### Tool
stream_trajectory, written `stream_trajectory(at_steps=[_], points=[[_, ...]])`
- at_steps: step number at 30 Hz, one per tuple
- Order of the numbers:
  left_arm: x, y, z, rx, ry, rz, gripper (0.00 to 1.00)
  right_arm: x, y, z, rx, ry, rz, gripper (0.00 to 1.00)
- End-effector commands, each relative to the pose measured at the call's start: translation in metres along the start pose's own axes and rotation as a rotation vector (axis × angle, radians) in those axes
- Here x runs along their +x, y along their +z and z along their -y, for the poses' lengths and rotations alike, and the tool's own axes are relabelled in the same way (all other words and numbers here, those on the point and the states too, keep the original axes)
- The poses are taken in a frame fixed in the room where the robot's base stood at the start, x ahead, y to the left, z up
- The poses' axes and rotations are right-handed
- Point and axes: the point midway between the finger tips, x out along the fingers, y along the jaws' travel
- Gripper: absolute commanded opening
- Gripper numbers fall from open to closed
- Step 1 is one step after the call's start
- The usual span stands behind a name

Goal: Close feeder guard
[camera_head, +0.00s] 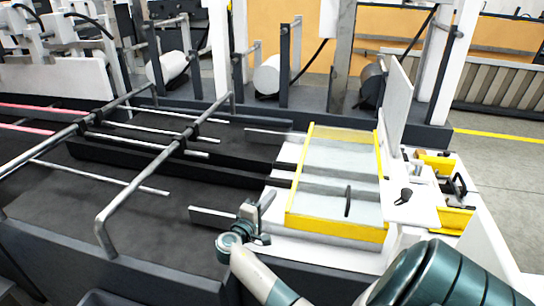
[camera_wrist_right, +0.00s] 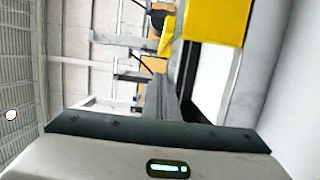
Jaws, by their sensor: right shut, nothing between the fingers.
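The feeder guard (camera_head: 335,232) is a clear panel in a yellow frame, with a dark upright handle (camera_head: 348,201) near its front right. In the head view it lies low over the white feeder bed, right of centre; I cannot tell whether it is flush. My right gripper (camera_head: 266,204) is shut and empty, just left of the guard's front left corner, apart from the handle. In the right wrist view a yellow part (camera_wrist_right: 215,20), likely the guard's frame, shows at the top. My left gripper is not in view.
A white upright plate (camera_head: 396,105) stands at the guard's far right. Yellow clamps and a black knob (camera_head: 405,196) sit on the right side. Metal rails (camera_head: 165,150) cross the dark conveyor bed at left. Open floor (camera_head: 510,190) lies at right.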

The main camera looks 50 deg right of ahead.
Motion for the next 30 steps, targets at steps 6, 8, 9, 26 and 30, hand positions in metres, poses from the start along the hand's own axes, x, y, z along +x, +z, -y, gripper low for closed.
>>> stream_trajectory(at_steps=[6,8,9,26,30], points=[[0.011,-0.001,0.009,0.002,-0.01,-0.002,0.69,-0.025,0.0,0.003,0.001,-0.001,-0.001,0.0],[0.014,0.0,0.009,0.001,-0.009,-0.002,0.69,-0.033,0.0,0.004,0.001,-0.002,-0.002,0.0],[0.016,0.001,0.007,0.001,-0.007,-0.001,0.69,-0.038,0.0,0.004,0.0,-0.002,-0.002,0.0],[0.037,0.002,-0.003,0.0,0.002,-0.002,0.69,-0.1,0.0,0.0,0.0,0.0,-0.001,0.0],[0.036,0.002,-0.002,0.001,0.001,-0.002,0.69,-0.101,0.0,0.0,0.0,0.0,-0.001,0.0]])
